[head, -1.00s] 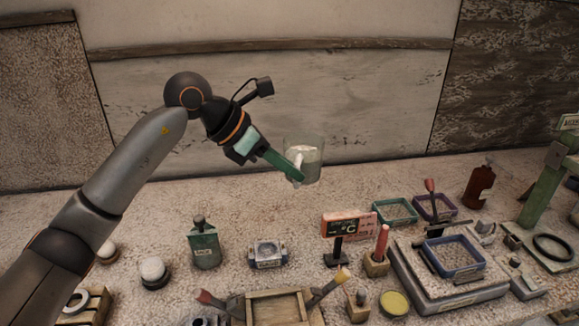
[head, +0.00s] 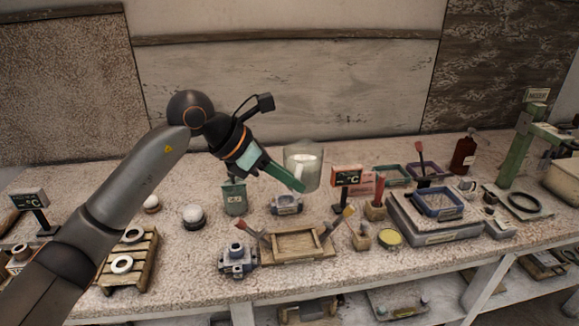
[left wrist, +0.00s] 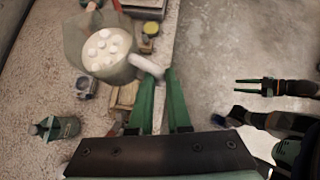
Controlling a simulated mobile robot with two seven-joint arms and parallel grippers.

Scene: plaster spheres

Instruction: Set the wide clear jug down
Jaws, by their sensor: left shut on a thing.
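The wide clear jug (head: 311,168) is see-through and hangs in the air above the bench in the head view. In the left wrist view the jug (left wrist: 104,45) holds several round white pieces. My left gripper (head: 297,184) has green fingers shut on the jug's pale handle (left wrist: 147,67). The jug looks roughly upright, and its height above the bench is hard to judge. My right gripper (left wrist: 261,83) shows at the right edge of the left wrist view, fingers apart and empty, away from the jug.
Bare bench lies behind the bottle and front left.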

